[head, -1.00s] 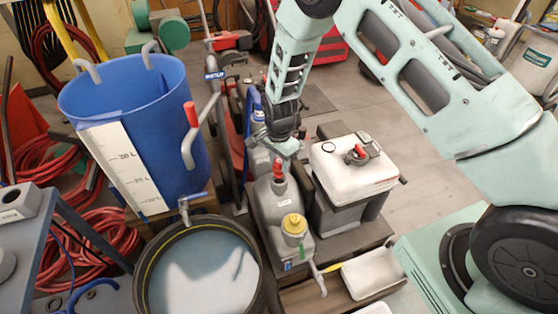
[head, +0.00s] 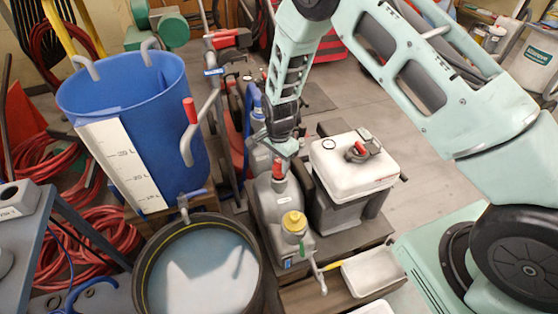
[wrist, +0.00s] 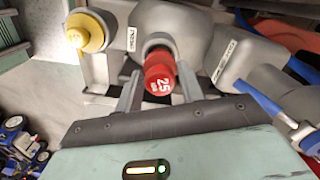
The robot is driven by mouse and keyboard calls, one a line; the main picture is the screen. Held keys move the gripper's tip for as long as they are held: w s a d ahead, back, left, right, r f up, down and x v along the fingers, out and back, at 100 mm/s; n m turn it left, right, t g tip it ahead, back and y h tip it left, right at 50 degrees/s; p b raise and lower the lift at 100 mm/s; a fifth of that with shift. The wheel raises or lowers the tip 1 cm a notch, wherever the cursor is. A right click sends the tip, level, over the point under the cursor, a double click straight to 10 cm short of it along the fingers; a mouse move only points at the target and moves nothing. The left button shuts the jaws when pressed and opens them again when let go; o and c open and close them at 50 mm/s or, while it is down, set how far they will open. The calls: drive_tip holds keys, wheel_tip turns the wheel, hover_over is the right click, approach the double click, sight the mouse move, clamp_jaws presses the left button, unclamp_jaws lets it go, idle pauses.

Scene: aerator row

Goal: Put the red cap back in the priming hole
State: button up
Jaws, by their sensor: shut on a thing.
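The red cap (head: 278,168), marked 25 on its top in the wrist view (wrist: 159,77), is between the fingers of my gripper (head: 281,156). My gripper (wrist: 159,84) is shut on it. The cap is at the neck of a grey moulded body (head: 272,205), which also shows in the wrist view (wrist: 180,22). The cap and fingers cover the priming hole, so I cannot tell whether the cap is in it or just above it. A yellow cap (head: 294,222) sits on the front of the same grey body and shows at upper left in the wrist view (wrist: 86,31).
A white-topped unit (head: 352,165) stands close on the right. A blue graduated tank (head: 180,110) and a round dark tub (head: 150,255) of pale liquid are on the left. A white tray (head: 373,272) lies in front. Another grey body with blue parts is beside the cap.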

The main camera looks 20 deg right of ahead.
drive_tip(key=shift+f+b, duration=0.8)
drive_tip(key=shift+f, duration=0.65)
drive_tip(key=o, duration=1.1)
drive_tip(key=shift+o, duration=0.2)
drive_tip(key=shift+r, duration=0.1)
wheel_tip(320, 180, up, 18)
drive_tip(key=p, duration=0.1)
drive_tip(key=shift+f, duration=0.25)
drive_tip(key=s+a+r+n+y+p, duration=0.1)
drive_tip(key=s+a+r+n+p, duration=0.4)
drive_tip(key=s+r, duration=0.5)
drive_tip(key=s+r+n+p, duration=0.2)
drive_tip(key=s+r+n, duration=0.5)
drive_tip(key=s, duration=0.4)
drive_tip(key=s+a+r+n+p, duration=0.1)
drive_tip(key=s+r+n+p, duration=0.2)
drive_tip(key=s+r+n, duration=0.4)
drive_tip(key=s+n, duration=0.2)
drive_tip(key=s, duration=0.2)
drive_tip(key=shift+p, duration=0.3)
